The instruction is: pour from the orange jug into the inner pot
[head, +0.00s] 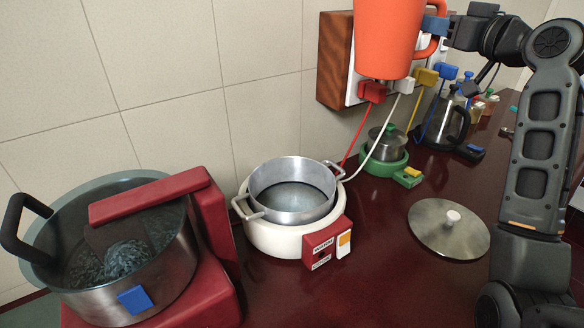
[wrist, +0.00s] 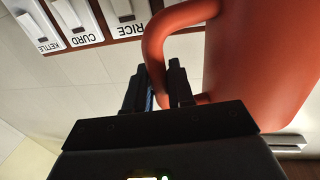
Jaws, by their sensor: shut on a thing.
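The orange jug (head: 388,38) hangs upright in the air at the top of the head view, its top cut off by the frame. My gripper (head: 437,25) is shut on its handle at the right side. In the wrist view the jug (wrist: 262,65) fills the right, and my fingers (wrist: 160,90) close around its curved handle (wrist: 157,45). The inner pot (head: 291,190) is a silver metal pot with two side handles, sitting in a white cooker base (head: 268,240). It stands below and to the left of the jug. Its inside looks grey; its contents are unclear.
A red stand with a large steel pot (head: 180,262) is at the left. A round lid (head: 449,228) lies on the dark red counter (head: 370,280). A green cooker (head: 385,160), a kettle (head: 447,122) and a plug board (head: 337,60) with cables are behind.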

